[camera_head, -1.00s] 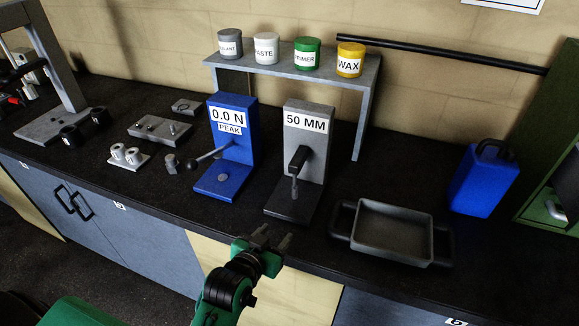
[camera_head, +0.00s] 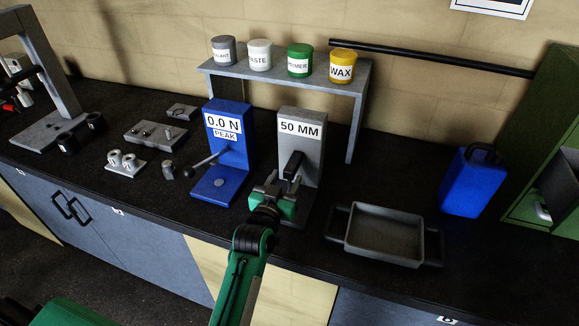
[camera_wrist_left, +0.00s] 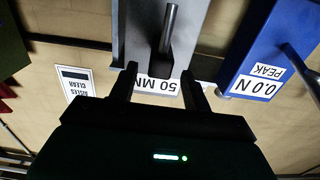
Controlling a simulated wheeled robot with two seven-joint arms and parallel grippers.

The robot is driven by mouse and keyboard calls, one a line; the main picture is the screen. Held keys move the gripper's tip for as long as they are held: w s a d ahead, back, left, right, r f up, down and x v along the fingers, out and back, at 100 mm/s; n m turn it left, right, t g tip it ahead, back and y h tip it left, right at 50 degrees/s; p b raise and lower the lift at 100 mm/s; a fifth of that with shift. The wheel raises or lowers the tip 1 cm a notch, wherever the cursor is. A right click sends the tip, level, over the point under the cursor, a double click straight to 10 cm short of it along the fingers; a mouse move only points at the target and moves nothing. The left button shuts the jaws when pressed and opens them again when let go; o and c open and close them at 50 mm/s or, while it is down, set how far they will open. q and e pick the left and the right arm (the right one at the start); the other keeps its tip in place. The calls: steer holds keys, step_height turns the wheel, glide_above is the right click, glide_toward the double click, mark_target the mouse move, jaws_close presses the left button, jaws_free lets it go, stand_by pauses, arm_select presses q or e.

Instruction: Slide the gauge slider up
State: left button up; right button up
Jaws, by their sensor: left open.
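The grey gauge (camera_head: 312,155) stands upright on the dark bench and bears a "50 MM" label. Its black slider (camera_head: 293,165) sticks out from the front, below the label. My left gripper (camera_head: 272,182) is open and empty, just in front of the gauge and slightly left of and below the slider. In the left wrist view the gauge (camera_wrist_left: 140,30) is upside down, with a dark bar (camera_wrist_left: 168,30) projecting from it beyond my two open fingertips (camera_wrist_left: 158,72). The gripper hides the gauge's lower front and part of its base. My right gripper is not in view.
A blue "0.0 N" peak gauge (camera_head: 232,150) with a lever stands close on the left. A grey tray (camera_head: 385,257) lies to the right, and a blue can (camera_head: 470,182) beyond it. A shelf (camera_head: 290,76) with several tins stands behind.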

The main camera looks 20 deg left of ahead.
mark_target(288, 175)
arm_select(q)
steer(key=shift+w+p, duration=0.45)
steer(key=shift+w, duration=1.5)
jaws_close()
